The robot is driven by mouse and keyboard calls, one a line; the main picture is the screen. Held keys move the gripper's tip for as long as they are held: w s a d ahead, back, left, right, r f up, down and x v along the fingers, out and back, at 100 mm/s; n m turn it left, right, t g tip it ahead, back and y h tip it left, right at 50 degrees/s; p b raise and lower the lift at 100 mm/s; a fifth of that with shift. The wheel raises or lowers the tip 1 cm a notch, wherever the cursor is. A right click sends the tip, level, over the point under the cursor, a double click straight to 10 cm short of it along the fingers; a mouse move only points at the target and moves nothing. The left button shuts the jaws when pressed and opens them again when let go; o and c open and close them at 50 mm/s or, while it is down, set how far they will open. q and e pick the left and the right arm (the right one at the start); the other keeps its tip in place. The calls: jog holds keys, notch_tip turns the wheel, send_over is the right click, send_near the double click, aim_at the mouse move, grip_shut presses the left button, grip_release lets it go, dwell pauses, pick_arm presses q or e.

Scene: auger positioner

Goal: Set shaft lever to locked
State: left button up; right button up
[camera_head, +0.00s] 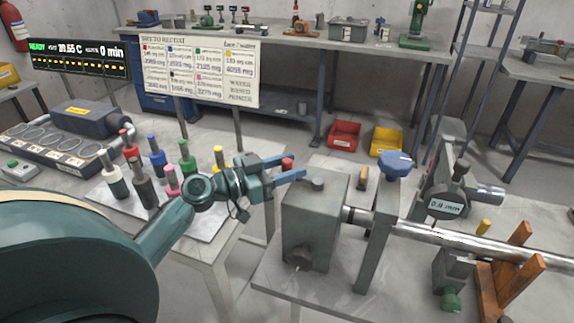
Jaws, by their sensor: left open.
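My left gripper (281,168) reaches in from the left with its two blue fingers open. A small red knob (287,163) shows between its fingertips; I cannot tell whether they touch it. The knob is at the upper left edge of a grey block housing (313,225), and what carries it is hidden. A polished shaft (450,239) runs right from the housing through an upright plate (378,235). A blue knob (397,163) tops that plate. I cannot tell which part is the shaft lever or how it is set. My right gripper is not in view.
A dial gauge (446,206) stands over the shaft, and a wooden V-support (507,272) is at the right. Red (344,135) and yellow (386,141) bins lie on the floor behind.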

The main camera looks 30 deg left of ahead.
pick_arm(q)
jog(key=shift+c, duration=0.2)
grip_shut()
